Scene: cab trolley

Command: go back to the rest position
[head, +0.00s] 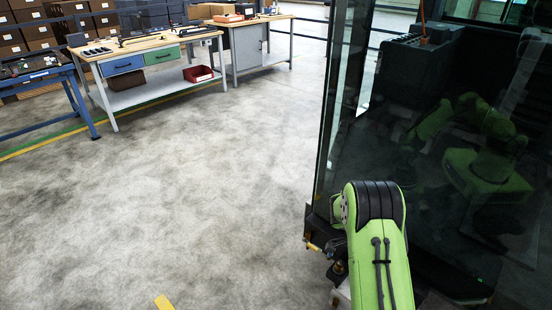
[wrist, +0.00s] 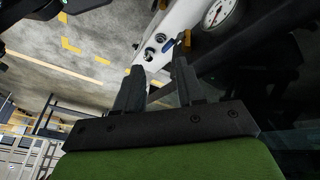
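My gripper (wrist: 158,92) shows in the wrist view with its two dark fingers apart and nothing between them. Beyond the fingertips is a pale panel (wrist: 170,22) with small fittings and a round white dial (wrist: 217,12). I cannot tell whether the fingers touch the panel. In the head view my green arm is at the lower right, in front of the cab's dark glass (head: 440,190). My gripper is hidden there.
The cab's glass edge (head: 335,100) stands close to my arm. A workbench (head: 150,45) with blue and green drawers, a grey bench (head: 262,42) and a blue table (head: 40,75) stand at the back left. The grey floor (head: 200,180) between is clear.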

